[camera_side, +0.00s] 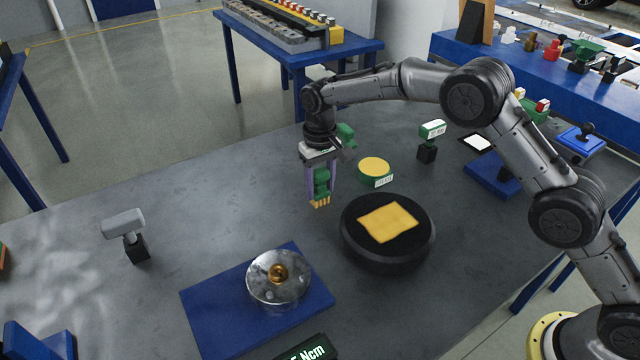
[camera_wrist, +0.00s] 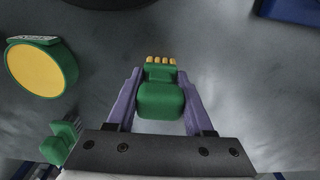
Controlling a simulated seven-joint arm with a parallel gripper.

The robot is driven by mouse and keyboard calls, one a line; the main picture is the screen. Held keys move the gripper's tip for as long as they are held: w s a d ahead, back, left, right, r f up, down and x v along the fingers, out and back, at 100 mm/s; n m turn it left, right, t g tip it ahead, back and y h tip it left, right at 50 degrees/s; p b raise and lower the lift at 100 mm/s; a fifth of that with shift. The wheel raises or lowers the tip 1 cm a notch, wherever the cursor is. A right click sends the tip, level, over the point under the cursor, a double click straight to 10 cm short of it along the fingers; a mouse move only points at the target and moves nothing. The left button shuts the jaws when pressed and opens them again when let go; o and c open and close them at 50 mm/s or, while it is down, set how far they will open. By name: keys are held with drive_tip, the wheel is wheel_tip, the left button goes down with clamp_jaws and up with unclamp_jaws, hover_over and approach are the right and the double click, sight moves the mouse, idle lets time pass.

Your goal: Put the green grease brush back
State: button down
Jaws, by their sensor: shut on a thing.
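The green grease brush (camera_side: 321,184) has a green handle and yellow bristles that point down. My gripper (camera_side: 320,182) is shut on its handle and holds it above the grey table, left of the grease pot. In the wrist view the brush (camera_wrist: 160,95) sits between my two purple fingers (camera_wrist: 160,100), with its bristles at the far end. A green round pot with a yellow top (camera_side: 375,168) stands just right of the brush; it also shows at the upper left of the wrist view (camera_wrist: 36,70).
A black round plate (camera_side: 350,245) with a yellow cloth stands in front of the pot. A metal roller part (camera_side: 278,290) sits on a blue mat (camera_side: 210,305). A grey-headed tool (camera_side: 124,224) stands at left, a green-white labelled block (camera_side: 432,130) at right.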

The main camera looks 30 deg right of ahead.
drive_tip(key=shift+c, duration=1.4)
unclamp_jaws()
wheel_tip(320, 180, up, 12)
drive_tip(key=shift+f, duration=0.1)
drive_tip(key=shift+r, duration=0.2)
